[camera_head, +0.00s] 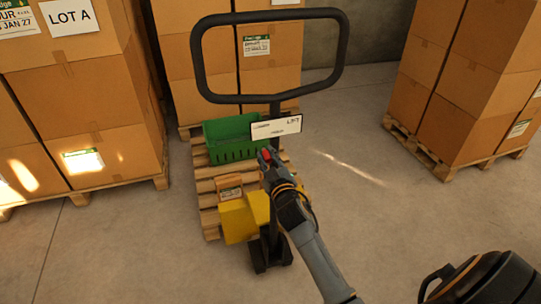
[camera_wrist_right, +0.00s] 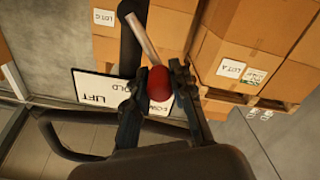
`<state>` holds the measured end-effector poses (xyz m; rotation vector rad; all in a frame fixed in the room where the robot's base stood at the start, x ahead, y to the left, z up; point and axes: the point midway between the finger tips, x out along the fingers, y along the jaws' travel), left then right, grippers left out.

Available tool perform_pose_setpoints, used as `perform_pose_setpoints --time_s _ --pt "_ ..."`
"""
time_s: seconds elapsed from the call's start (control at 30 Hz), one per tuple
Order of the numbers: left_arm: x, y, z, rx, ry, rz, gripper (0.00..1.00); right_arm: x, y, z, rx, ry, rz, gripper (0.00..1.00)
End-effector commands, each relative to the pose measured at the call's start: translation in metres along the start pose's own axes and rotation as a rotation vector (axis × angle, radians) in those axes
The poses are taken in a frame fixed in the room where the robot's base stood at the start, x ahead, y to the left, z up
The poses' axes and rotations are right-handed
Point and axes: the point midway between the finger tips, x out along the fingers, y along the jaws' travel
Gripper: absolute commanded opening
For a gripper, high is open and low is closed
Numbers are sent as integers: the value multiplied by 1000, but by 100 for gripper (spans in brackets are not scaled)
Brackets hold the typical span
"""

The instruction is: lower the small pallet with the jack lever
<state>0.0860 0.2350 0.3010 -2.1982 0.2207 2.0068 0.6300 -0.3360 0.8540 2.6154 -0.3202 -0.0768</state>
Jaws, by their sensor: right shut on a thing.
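The pallet jack stands in the middle of the head view, with a black loop handle (camera_head: 199,62) and a yellow body (camera_head: 236,221). My right gripper (camera_head: 267,157) is shut on the red knob (camera_wrist_right: 159,83) of the jack lever (camera_wrist_right: 143,38). The small pallet (camera_head: 209,201) is behind the jack body and carries a green crate (camera_head: 232,155) and a small carton (camera_head: 229,188). Its height off the floor is unclear. My left gripper is not in view.
Tall carton stacks on pallets stand at the left (camera_head: 70,110), behind the small pallet (camera_head: 180,65) and at the right (camera_head: 455,90). The concrete floor (camera_head: 350,180) between the jack and the right stack is clear.

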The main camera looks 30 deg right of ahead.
Motion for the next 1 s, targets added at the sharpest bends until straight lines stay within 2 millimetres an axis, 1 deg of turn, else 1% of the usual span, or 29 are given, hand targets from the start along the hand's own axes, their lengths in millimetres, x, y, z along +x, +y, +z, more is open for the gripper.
perform_pose_setpoints --time_s 0.2,0.6,0.63,0.73,1.0 --pt "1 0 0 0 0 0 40 0 -3 0 -43 3 0 0" --pt "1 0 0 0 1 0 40 0 -3 0 -49 2 0 0" --pt "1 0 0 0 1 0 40 0 -3 0 -49 2 0 27" --pt "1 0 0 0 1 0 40 0 -3 0 -48 2 0 47" --pt "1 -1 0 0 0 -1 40 0 -3 0 -47 1 0 47"
